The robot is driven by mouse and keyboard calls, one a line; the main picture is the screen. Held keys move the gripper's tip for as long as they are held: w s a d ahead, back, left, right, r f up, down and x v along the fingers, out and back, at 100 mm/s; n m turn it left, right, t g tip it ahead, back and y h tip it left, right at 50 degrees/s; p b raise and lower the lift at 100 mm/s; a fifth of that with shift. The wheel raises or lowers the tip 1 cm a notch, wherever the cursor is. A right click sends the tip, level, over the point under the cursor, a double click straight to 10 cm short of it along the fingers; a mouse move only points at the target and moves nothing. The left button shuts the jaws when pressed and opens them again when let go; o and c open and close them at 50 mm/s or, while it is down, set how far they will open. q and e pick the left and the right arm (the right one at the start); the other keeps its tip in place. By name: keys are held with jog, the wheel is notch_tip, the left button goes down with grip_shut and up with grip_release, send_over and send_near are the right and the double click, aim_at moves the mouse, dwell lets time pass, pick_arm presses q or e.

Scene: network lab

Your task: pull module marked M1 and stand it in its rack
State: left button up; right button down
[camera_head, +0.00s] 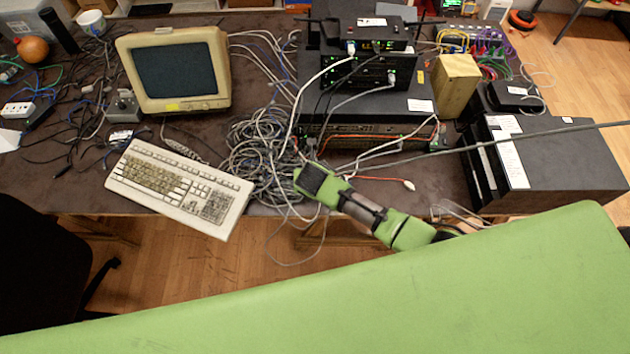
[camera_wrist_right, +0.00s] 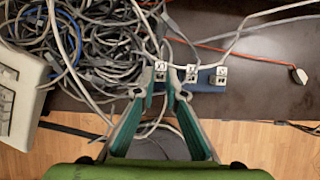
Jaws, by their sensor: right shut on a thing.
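In the right wrist view a small blue rack (camera_wrist_right: 207,87) lies near the table's front edge. White modules with dark marks show in a row there: a left one (camera_wrist_right: 160,67), a middle one (camera_wrist_right: 191,73) and a right one (camera_wrist_right: 220,76). Their marks are too small to read surely. My right gripper (camera_wrist_right: 159,80) has its two fingertips either side of the left module and is shut on it. I cannot tell whether this module is seated or lifted. In the head view my right gripper (camera_head: 307,178) hides the modules and rack. My left gripper is not in view.
A heap of grey cables (camera_head: 258,150) lies beside the gripper, some cables crossing near the modules. A keyboard (camera_head: 180,185) is at the left, stacked black network devices (camera_head: 365,100) behind, and a black case (camera_head: 550,160) at the right.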

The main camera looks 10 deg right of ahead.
jog(key=shift+f, duration=0.4)
jog(key=c, duration=2)
grip_release()
jog(key=v, duration=1.2)
